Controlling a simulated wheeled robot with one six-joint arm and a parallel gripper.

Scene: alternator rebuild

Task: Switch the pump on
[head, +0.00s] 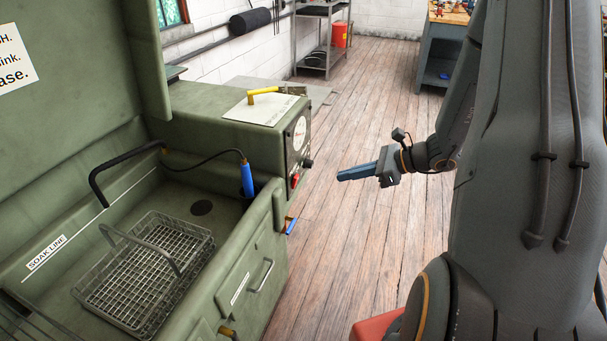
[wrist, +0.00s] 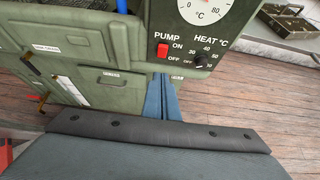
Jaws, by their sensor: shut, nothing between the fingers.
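The red pump switch (wrist: 163,51) is on the dark control panel of the green parts washer, labelled PUMP with ON above OFF. I cannot tell which way it is tipped. It also shows small and red in the head view (head: 295,180). My gripper (head: 340,176) is shut and empty, pointing left at the panel with a gap of floor between. In the wrist view its blue-grey fingers (wrist: 161,82) are together, and their tips appear just below the switch.
A black heat knob (wrist: 201,60) sits right of the switch, below a round temperature dial (wrist: 206,8). The washer's basin holds a wire basket (head: 150,272) and a blue-handled brush (head: 247,179). Wooden floor (head: 345,230) is clear.

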